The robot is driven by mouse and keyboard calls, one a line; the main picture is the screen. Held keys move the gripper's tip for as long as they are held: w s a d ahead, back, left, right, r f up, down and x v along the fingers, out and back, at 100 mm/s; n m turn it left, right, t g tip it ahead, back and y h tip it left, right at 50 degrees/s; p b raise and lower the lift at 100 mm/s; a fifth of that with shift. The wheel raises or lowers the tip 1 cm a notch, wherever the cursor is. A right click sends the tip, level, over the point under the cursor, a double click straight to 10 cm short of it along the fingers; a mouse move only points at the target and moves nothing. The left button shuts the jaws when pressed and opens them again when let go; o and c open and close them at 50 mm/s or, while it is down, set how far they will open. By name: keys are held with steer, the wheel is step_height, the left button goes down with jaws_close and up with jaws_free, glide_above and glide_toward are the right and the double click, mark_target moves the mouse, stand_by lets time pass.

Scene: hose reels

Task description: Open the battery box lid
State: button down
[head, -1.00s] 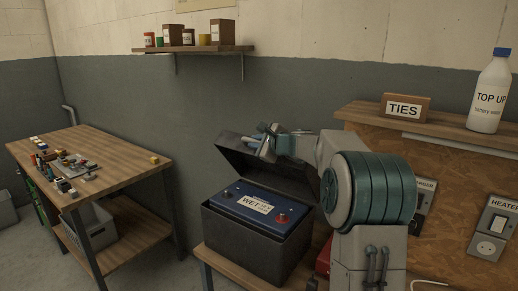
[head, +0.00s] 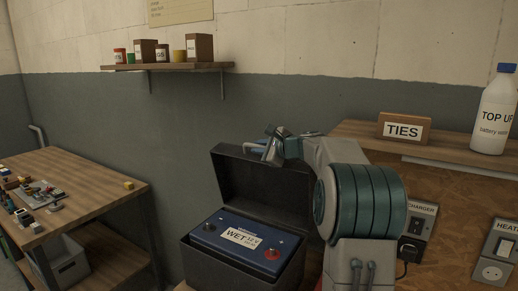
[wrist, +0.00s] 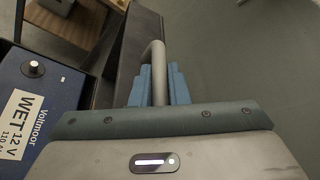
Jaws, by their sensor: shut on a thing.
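The black battery box (head: 245,281) stands on a wooden bench with its lid (head: 240,185) raised, near upright at the back. Inside it sits a blue battery (head: 225,240) with a white "WET 12 V" label and a red terminal. My gripper (head: 262,148) is at the lid's top edge in the head view. In the wrist view, my gripper's blue fingers (wrist: 154,90) are closed around a grey bar handle (wrist: 155,60) next to the dark lid (wrist: 133,45). The lid's right part is hidden behind my arm in the head view.
A workbench (head: 95,185) with small parts stands at left. A wall shelf (head: 170,67) holds boxes and jars. At right, a ledge holds a TIES box (head: 404,129) and a white bottle (head: 494,110), with a charger (head: 418,225) below.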

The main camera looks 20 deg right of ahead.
steer(key=shift+a+r, duration=0.15)
steer(key=shift+a, duration=0.05)
steer(key=c, duration=1.7)
jaws_free()
steer(key=shift+w+a, duration=0.15)
steer(key=shift+s+d, duration=0.25)
steer(key=shift+d, duration=0.15)
steer(key=b+v, duration=0.3)
steer(key=v, duration=0.8)
steer(key=shift+s, duration=0.2)
steer(key=shift+a, duration=0.15)
